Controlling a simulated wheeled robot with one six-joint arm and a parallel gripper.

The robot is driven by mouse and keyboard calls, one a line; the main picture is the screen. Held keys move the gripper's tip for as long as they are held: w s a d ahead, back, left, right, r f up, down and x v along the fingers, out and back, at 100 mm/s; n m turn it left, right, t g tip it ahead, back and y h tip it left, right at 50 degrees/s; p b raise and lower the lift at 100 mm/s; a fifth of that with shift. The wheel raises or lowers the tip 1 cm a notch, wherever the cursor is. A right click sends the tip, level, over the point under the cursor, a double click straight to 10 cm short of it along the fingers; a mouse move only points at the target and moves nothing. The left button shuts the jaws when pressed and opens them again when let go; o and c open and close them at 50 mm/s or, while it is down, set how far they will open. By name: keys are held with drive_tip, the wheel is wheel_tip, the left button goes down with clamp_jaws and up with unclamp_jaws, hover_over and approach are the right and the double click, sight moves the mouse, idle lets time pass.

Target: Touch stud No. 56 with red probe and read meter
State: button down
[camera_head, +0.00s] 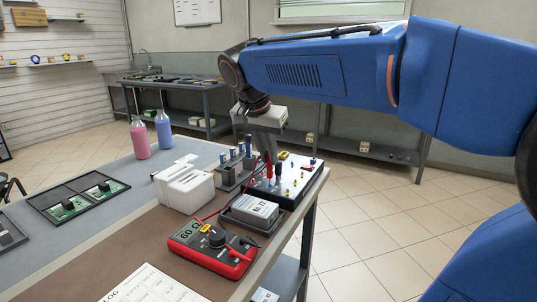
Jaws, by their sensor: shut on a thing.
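My gripper (267,150) is over the studded panel (312,180) at the table's right end. It is shut on the red probe (268,170), which points down toward the panel. I cannot tell whether the probe's tip touches a stud. A grey block (255,208) bears a label that seems to read "No. 72".
A rack (230,178) with blue-topped items and a white slotted block (185,187) stand left of the panel. Pink (140,140) and blue (163,131) bottles stand farther back. Green circuit boards (66,208) lie at left, a log sheet (147,285) in front. Red and dark leads run near the meter.

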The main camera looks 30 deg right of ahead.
drive_tip(key=shift+r, duration=3.5)
